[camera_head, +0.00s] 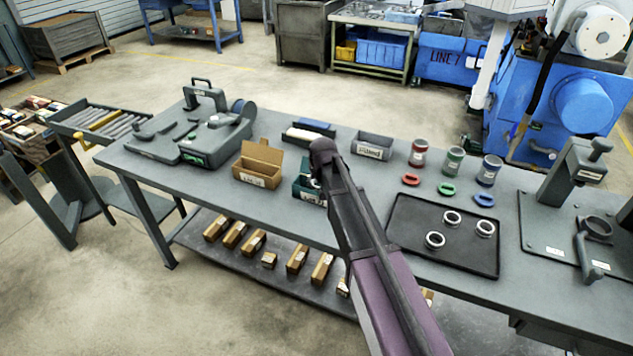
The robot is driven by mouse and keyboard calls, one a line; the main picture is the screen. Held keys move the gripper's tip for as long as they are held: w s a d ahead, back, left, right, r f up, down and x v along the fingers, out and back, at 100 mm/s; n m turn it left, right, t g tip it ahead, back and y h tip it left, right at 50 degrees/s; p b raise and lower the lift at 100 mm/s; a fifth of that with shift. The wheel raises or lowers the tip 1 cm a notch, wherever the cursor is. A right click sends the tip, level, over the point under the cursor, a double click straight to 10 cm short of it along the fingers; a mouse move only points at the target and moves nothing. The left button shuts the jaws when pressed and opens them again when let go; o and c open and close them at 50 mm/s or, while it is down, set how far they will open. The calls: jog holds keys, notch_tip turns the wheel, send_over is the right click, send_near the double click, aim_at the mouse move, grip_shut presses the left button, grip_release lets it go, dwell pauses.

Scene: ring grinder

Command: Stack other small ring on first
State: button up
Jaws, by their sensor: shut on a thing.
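My gripper (316,180) is at the end of my arm, low over the teal box (299,191) in the middle of the bench. The arm's wrist hides most of the gripper and part of the box. A small pale shape (315,183) shows at the fingertips; it looks like the small ring held in the shut jaws, but it is mostly hidden. I cannot see another small ring inside the teal box. Three metal rings, (452,217), (485,228) and (435,240), lie apart on the black tray (405,225) to the right.
An open cardboard box (257,164) stands left of the teal box, a dark bin (311,130) behind it and a grey labelled bin (373,146) to the right. Red, green and blue containers and flat rings stand behind the tray. Fixtures occupy both bench ends.

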jog(key=shift+f+b, duration=0.8)
jog(key=shift+f, duration=0.4)
jog(key=shift+b, duration=0.3)
jog(key=shift+s, duration=0.2)
dwell(0.3)
jog(key=o, duration=1.2)
jog(key=shift+r, duration=0.15)
jog(key=shift+s+a+r+p, duration=0.1)
jog(key=shift+s+r+p, duration=0.1)
jog(key=shift+r+p, duration=0.95)
jog(key=shift+s+a+r+p, duration=0.1)
jog(key=shift+s+r+p, duration=0.05)
jog(key=shift+r+p, duration=1)
jog(key=shift+s+r+p, duration=0.2)
jog(key=shift+r+p, duration=0.8)
jog(key=shift+p, duration=0.25)
